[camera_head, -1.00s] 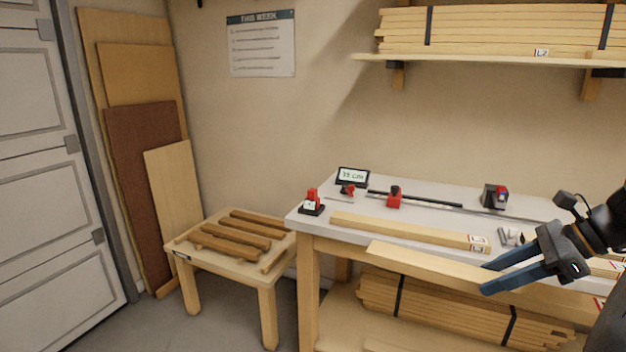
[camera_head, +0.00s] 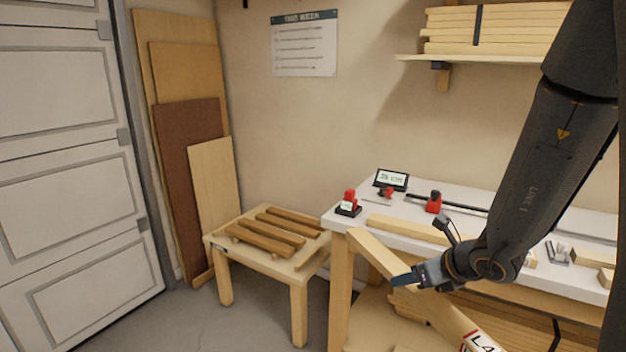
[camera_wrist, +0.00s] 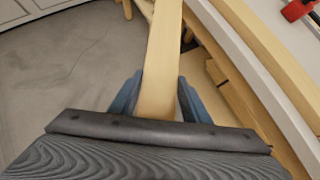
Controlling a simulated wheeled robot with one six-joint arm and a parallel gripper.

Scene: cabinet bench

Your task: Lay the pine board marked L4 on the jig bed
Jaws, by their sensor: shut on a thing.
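My gripper (camera_head: 408,277) is shut on a pine board (camera_head: 376,254), holding it in front of the workbench. The board slants from the bench's front left corner down toward the lower right, where its label reads L4 (camera_head: 483,343). In the wrist view the board (camera_wrist: 163,55) runs between the two blue fingers (camera_wrist: 160,97) and away from my gripper. A low wooden table (camera_head: 256,264) with several brown bars (camera_head: 265,238) across its top stands left of the bench. I cannot tell for certain whether this is the jig bed.
The white-topped workbench (camera_head: 346,222) carries another pine board (camera_head: 405,228), red stops (camera_head: 434,202) and a small display (camera_head: 392,180). Sheets (camera_head: 188,150) lean on the wall. Bundled timber lies on the shelf (camera_head: 480,58) above. Open floor (camera_head: 215,325) lies at the lower left.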

